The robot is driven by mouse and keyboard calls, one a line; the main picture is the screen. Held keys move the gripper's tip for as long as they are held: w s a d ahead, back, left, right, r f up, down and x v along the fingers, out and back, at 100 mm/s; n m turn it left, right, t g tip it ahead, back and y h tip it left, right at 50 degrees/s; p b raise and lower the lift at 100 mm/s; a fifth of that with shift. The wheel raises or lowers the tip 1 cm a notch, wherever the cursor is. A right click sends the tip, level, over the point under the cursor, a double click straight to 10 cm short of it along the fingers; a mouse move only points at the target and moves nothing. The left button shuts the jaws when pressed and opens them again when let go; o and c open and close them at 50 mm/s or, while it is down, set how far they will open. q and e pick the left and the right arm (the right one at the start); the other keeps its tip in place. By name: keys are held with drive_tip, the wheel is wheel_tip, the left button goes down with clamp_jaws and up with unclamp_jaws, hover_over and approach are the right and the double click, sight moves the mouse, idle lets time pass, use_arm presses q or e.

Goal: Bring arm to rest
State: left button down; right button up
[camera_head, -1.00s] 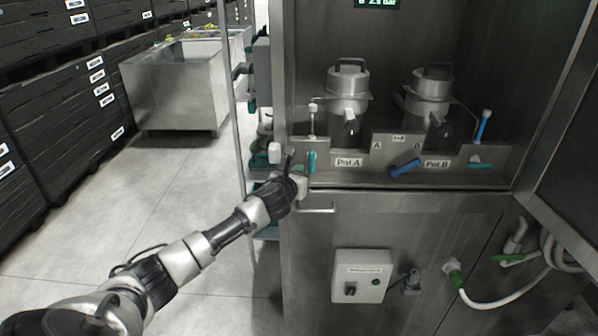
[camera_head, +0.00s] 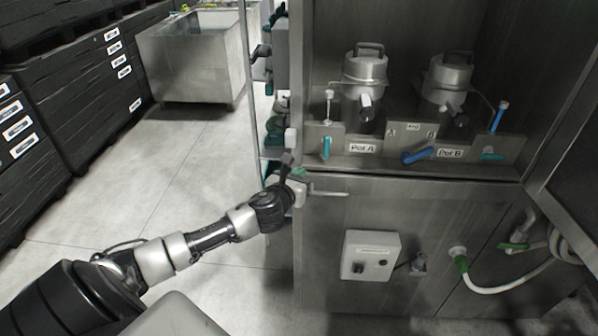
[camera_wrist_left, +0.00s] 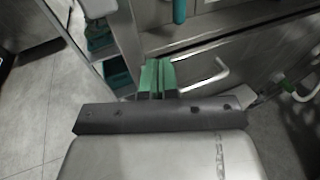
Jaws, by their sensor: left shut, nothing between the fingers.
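My left arm reaches in from the lower left of the head view. Its gripper (camera_head: 299,173) is at the left front edge of the steel cabinet (camera_head: 330,230), beside a bar handle (camera_head: 328,193) and below the shelf with the pots. In the left wrist view the green fingers (camera_wrist_left: 157,76) are together with nothing between them, and the handle (camera_wrist_left: 205,78) shows just to their right. I cannot tell whether the gripper touches the cabinet. My right gripper is not in view.
Pot A (camera_head: 365,82) and Pot B (camera_head: 446,84) stand on the shelf, with blue and teal valve levers in front. A control box (camera_head: 371,256) and a white hose (camera_head: 510,285) are on the lower front. A steel bin (camera_head: 195,58) and black crates (camera_head: 75,90) stand left. Floor between is clear.

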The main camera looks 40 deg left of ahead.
use_arm(q)
drive_tip(key=shift+a, duration=0.1)
idle(0.3)
drive_tip(key=s+f+n+g, duration=0.3)
drive_tip(key=s+f+n, duration=0.2)
drive_tip(key=f, duration=0.6)
drive_tip(key=s+d+f+n+g, duration=0.15)
drive_tip(key=s+f+n, duration=0.45)
drive_tip(key=f, duration=0.6)
drive_tip(key=s+f+n+g, duration=0.4)
drive_tip(key=s+f+n, duration=0.1)
drive_tip(key=f, duration=0.6)
drive_tip(key=s+d+f+n+g+h, duration=0.1)
drive_tip(key=s+d+f+n, duration=0.3)
drive_tip(key=s, duration=0.7)
drive_tip(key=s+d+f+n+g+h, duration=0.1)
drive_tip(key=s+d+f+n+g, duration=0.2)
drive_tip(key=s, duration=0.8)
drive_tip(key=s+d+f+n+g+h, duration=0.1)
drive_tip(key=s+d+f+n+g, duration=0.1)
drive_tip(key=s+d+f+n, duration=0.5)
drive_tip(key=s+f+n, duration=0.1)
drive_tip(key=s+f, duration=0.2)
drive_tip(key=s, duration=0.1)
drive_tip(key=shift+s, duration=0.2)
